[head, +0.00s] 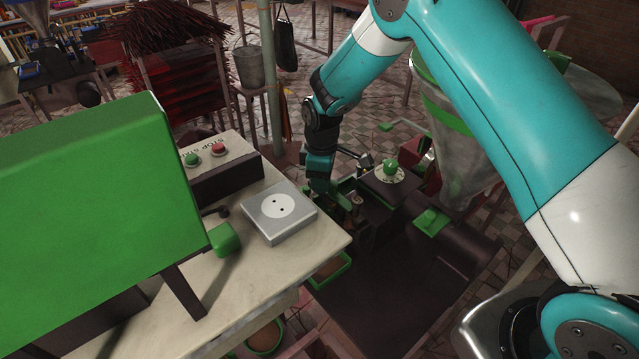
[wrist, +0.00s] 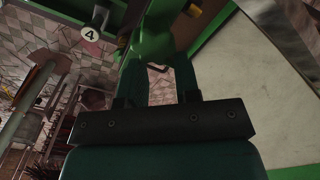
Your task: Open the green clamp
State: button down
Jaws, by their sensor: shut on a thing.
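The green clamp (head: 345,190) is at the dark machine in the middle of the head view, beyond the white table's right corner. In the wrist view the green clamp (wrist: 152,42) lies at the tips of my fingers. My gripper (head: 326,196) points down at it from above; in the wrist view my gripper (wrist: 160,68) has a finger on either side of a narrow gap and is shut on the clamp's green part. The gripper body and fingers hide much of the clamp in the head view, so how far it is open cannot be told.
A grey box with a white disc (head: 279,208) sits on the white table (head: 332,240), left of my gripper. A green knob (head: 390,168) stands on the machine to the right. A metal cone (head: 465,150) stands farther right. A ball marked 4 (wrist: 90,33) is near the clamp.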

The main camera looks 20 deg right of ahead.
jog(key=shift+w+d+r, duration=0.1)
jog(key=shift+w+d, duration=0.5)
jog(key=shift+d, duration=0.1)
jog(key=shift+s, duration=0.1)
jog(key=shift+s+d+f, duration=0.1)
jog(key=shift+s+f, duration=0.1)
jog(key=shift+f, duration=0.05)
jog(key=c, duration=1.3)
grip_release()
jog(key=shift+o, duration=0.4)
jog(key=o, duration=0.5)
jog(key=r, duration=0.3)
jog(key=shift+d+r+b, duration=0.2)
jog(key=shift+r+b, duration=0.1)
jog(key=shift+b, duration=0.1)
jog(key=shift+t, duration=0.3)
jog(key=shift+w+a+r+b, duration=0.1)
jog(key=shift+a+r+b, duration=0.2)
jog(key=shift+r, duration=2.1)
jog(key=shift+w+a+r+b, duration=0.1)
jog(key=shift+a+r+b, duration=0.2)
jog(key=shift+r, duration=2.1)
jog(key=shift+w+a+r+b, duration=0.15)
jog(key=shift+r+b, duration=0.25)
jog(key=shift+r, duration=2)
